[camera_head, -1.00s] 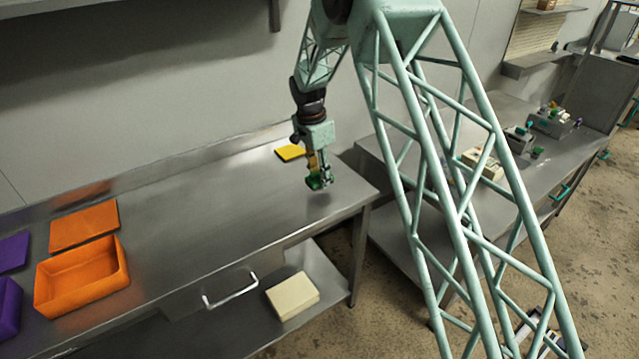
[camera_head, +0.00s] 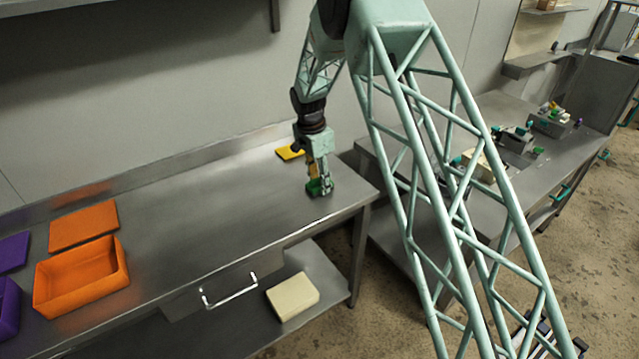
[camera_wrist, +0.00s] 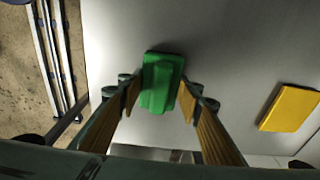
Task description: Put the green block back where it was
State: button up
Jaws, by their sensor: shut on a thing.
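The green block (camera_wrist: 160,82) sits between the two fingers of my gripper (camera_wrist: 158,100) in the wrist view. It has a wider flat part with a narrower raised part on it. In the head view the green block (camera_head: 314,187) is low at the fingertips of my gripper (camera_head: 320,184), at the right end of the near steel table (camera_head: 230,215). My gripper points down and is shut on the block. The block is at or very close to the tabletop; I cannot tell whether it touches.
A yellow flat piece (camera_head: 290,152) lies behind my gripper, and also shows in the wrist view (camera_wrist: 291,107). An orange box (camera_head: 82,278) and its orange lid (camera_head: 84,227) are at left, beside purple items (camera_head: 12,252). The table's middle is clear. A second table with small devices (camera_head: 515,140) stands right.

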aim_at(316, 180)
jog(key=shift+f, duration=0.15)
jog(key=o, duration=0.8)
jog(key=shift+o, duration=0.2)
jog(key=shift+r, duration=0.2)
notch_tip(316, 180, up, 12)
jog(key=a, duration=0.1)
jog(key=shift+s+p, duration=0.4)
dwell(0.5)
